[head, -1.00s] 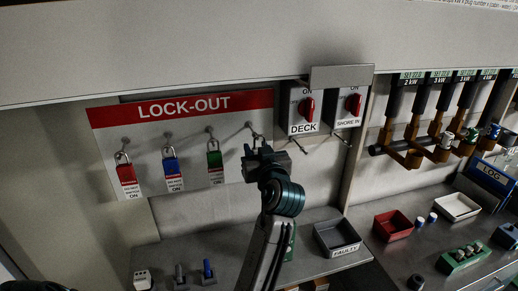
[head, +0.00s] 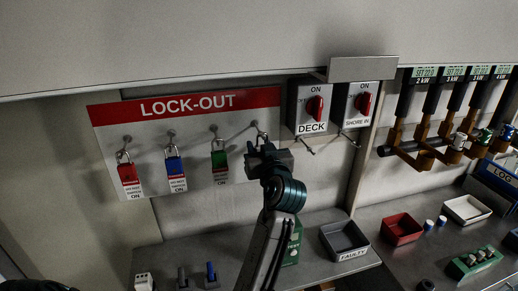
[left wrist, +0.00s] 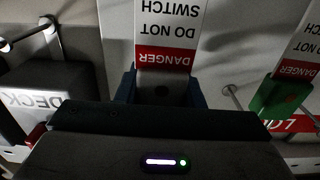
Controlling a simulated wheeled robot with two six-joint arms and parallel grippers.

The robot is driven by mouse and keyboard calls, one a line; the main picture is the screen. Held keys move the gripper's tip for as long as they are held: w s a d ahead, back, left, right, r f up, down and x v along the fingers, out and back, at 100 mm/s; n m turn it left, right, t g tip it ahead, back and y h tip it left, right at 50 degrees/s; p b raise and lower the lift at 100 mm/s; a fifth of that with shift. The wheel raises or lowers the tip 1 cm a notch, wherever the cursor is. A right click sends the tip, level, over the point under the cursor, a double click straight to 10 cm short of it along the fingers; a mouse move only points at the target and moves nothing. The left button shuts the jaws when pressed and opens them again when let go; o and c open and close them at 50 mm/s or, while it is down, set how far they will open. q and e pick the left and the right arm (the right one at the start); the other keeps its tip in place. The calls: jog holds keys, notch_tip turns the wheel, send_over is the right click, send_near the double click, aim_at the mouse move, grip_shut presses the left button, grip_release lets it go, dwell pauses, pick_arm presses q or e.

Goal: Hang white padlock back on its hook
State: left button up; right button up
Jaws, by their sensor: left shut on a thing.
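The white padlock (left wrist: 160,92) is between the blue fingers of my left gripper (head: 266,151), which is shut on it. Its red-and-white danger tag (left wrist: 170,28) shows in the left wrist view. In the head view the gripper hides most of the padlock. The gripper is at the right end of the lock-out board (head: 205,135), just below the rightmost hook (head: 256,125). A shackle shows above the gripper, close to this hook; I cannot tell if it is around it. My right gripper is not in view.
Red (head: 128,173), blue (head: 173,165) and green (head: 219,159) padlocks hang on hooks to the left. The DECK switch (head: 312,107) and SHORE IN switch (head: 360,103) are close on the right. A grey tray (head: 345,240) stands on the bench below.

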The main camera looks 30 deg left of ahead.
pick_arm(q)
jog(key=shift+a, duration=0.15)
jog(key=o, duration=1.3)
jog(key=shift+f, duration=0.1)
